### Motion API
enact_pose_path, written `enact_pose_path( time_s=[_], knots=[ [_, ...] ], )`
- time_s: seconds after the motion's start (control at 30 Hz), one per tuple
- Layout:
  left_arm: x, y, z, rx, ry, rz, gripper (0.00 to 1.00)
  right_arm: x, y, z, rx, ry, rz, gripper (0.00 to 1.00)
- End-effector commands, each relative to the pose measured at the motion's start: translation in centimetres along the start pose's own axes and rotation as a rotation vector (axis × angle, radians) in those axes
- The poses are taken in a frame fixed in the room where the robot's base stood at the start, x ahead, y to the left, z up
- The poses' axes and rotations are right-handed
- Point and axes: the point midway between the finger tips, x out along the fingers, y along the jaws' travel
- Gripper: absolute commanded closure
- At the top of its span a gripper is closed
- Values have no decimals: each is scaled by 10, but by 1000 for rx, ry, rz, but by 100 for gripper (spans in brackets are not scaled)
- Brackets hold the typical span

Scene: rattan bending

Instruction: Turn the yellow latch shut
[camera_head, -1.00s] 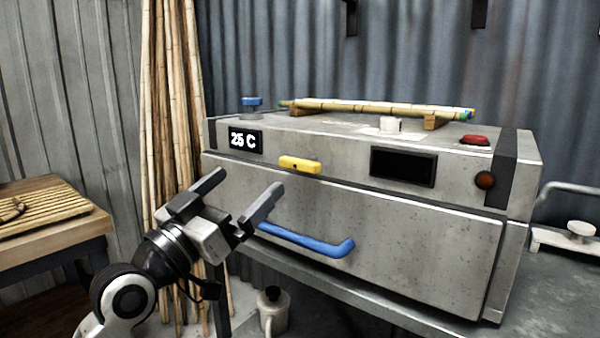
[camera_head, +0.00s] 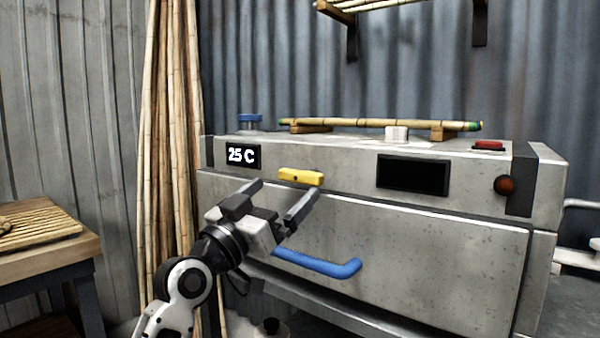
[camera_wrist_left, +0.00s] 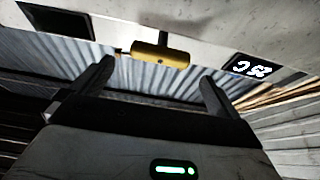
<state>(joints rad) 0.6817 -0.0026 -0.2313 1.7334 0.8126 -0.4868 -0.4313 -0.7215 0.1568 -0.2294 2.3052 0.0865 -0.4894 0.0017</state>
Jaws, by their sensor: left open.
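The yellow latch (camera_head: 300,177) lies nearly horizontal on the upper front of the grey metal steamer box (camera_head: 450,245), above its door. The door looks closed. In the left wrist view the latch (camera_wrist_left: 160,50) is ahead of the fingers, roughly midway between them, on a dark pivot. My left gripper (camera_head: 278,197) is open and empty, just below and in front of the latch. Its fingers (camera_wrist_left: 152,82) spread to either side and do not appear to touch it. My right gripper is in no view.
A blue door handle (camera_head: 318,264) sticks out below the latch. A 25 C display (camera_head: 243,156) is left of it, a dark panel (camera_head: 412,174) right. A bamboo pole (camera_head: 380,125) lies on supports on top. Tall poles (camera_head: 172,120) stand at left.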

Motion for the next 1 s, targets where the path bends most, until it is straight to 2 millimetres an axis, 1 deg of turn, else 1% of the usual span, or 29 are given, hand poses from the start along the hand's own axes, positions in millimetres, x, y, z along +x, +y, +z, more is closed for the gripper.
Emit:
enact_pose_path(
  time_s=[0.03,0.1,0.2,0.3,0.4,0.5,0.77,0.87,0.9,0.93,1.0],
  knots=[
    [13,1,-2,-2,1,1,0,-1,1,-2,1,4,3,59],
    [27,1,-1,-2,0,2,0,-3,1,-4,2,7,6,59],
    [44,1,-1,-2,0,1,0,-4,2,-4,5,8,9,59],
    [57,0,0,0,-1,1,0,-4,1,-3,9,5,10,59],
    [65,0,0,0,0,1,0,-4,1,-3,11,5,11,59],
    [68,0,0,-1,0,1,0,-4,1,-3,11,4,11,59],
    [69,0,0,0,-1,0,0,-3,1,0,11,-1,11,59],
    [69,0,0,0,-1,0,25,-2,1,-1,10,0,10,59],
    [69,0,0,0,-1,0,36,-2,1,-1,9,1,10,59],
    [69,0,0,0,-1,0,41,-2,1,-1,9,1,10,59],
    [69,0,0,0,-1,0,41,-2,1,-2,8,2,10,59]
  ],
)
